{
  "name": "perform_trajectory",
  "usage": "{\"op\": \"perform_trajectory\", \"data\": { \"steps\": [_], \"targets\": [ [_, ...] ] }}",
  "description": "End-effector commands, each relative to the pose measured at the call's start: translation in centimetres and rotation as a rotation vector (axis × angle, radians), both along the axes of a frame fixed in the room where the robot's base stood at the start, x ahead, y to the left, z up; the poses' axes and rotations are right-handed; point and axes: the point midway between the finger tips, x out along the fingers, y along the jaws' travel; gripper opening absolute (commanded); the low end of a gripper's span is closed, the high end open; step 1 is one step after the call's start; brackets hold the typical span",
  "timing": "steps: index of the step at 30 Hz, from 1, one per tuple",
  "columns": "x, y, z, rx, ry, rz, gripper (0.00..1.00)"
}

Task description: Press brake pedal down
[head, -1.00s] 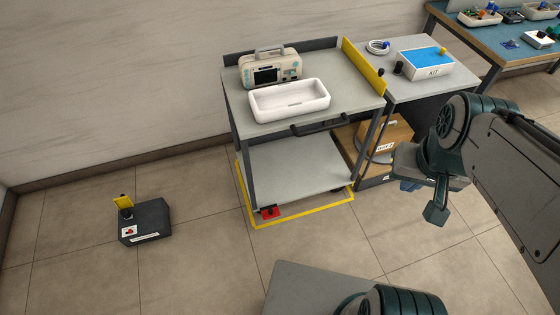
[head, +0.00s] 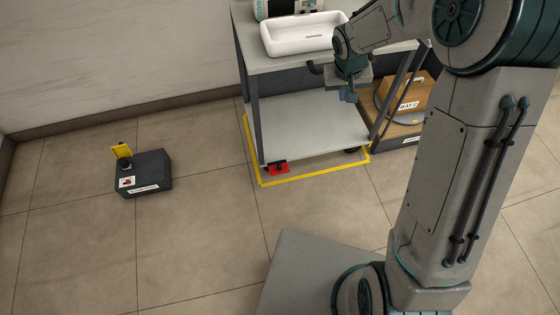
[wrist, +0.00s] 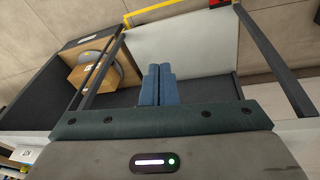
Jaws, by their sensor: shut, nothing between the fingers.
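A small red brake pedal (head: 279,169) sits low at the cart's front left wheel, near the floor, in the head view. It also shows at the top edge of the wrist view (wrist: 193,2), partly cut off. The grey cart (head: 310,125) stands inside a yellow floor outline. My gripper (head: 348,95) is in front of the cart, between its upper and lower shelves in the picture, above and to the right of the pedal and apart from it. In the wrist view its blue fingers (wrist: 159,72) are together with nothing between them.
A white tray (head: 305,35) stands on the cart top. A black box with a yellow flap (head: 145,174) lies on the floor at left. A cardboard box (head: 408,100) is right of the cart. The floor between black box and cart is clear.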

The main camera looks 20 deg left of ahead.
Motion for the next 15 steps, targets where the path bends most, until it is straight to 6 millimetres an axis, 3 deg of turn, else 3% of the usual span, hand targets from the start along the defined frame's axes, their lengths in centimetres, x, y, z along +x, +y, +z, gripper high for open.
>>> {"op": "perform_trajectory", "data": {
  "steps": [1,7,12,15],
  "targets": [
    [0.8,1.9,-4.3,0.003,0.011,0.027,0.00],
    [2.8,8.6,-15.9,0.031,0.028,0.115,0.00],
    [2.7,13.8,-25.8,0.064,0.047,0.176,0.00],
    [2.2,16.0,-30.3,0.082,0.058,0.202,0.00]
  ]
}}
